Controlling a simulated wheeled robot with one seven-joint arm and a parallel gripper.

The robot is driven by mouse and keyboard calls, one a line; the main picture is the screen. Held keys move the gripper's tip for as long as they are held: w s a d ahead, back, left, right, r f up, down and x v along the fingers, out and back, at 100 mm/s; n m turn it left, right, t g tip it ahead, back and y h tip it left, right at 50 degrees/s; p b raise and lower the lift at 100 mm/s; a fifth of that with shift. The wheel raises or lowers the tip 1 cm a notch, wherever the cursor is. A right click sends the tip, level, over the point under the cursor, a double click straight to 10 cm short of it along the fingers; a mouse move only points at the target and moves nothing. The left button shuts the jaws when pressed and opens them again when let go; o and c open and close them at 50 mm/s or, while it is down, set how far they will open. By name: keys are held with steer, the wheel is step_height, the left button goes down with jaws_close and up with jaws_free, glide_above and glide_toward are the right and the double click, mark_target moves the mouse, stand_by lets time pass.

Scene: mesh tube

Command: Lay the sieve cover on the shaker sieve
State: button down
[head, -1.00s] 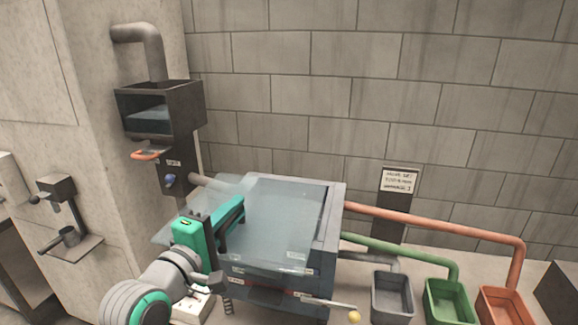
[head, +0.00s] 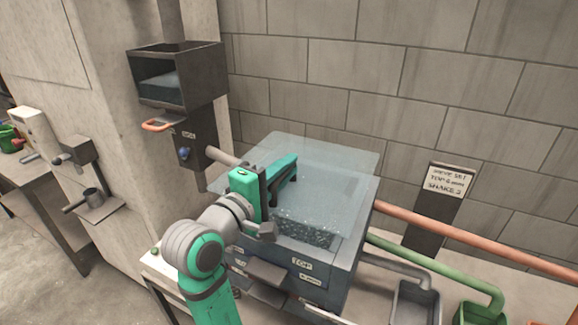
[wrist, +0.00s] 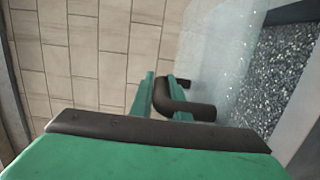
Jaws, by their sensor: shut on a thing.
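The sieve cover (head: 335,160) is a clear, glassy sheet, seen in the head view over the back of the shaker sieve and reaching past its far edge. The shaker sieve (head: 330,268) is a grey-blue box with a labelled front; speckled grey grains (head: 308,233) show in its top near the front. My gripper (head: 290,170) is above the sieve's left part. In the wrist view my gripper (wrist: 163,84) is shut on the dark bent handle (wrist: 188,108) of the cover. The clear sheet (wrist: 222,62) lies beside bare grains there. Whether the sheet touches the rim I cannot tell.
A dark feed hopper (head: 178,78) with an orange handle stands on a post at the back left. An orange pipe (head: 450,238) and a green pipe (head: 430,268) run right toward bins (head: 415,300). A block wall stands close behind the sieve.

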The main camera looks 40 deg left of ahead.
mark_target(285, 191)
steer(key=shift+s+r, duration=0.1)
steer(key=shift+f, duration=3.3)
steer(key=c, duration=1.6)
jaws_free()
steer(key=shift+d+f, duration=0.1)
steer(key=shift+s+f, duration=0.1)
steer(key=shift+f, duration=0.05)
steer(key=s, duration=0.7)
steer(key=s+d, duration=0.1)
steer(key=s, duration=0.2)
steer(key=shift+s, duration=0.35)
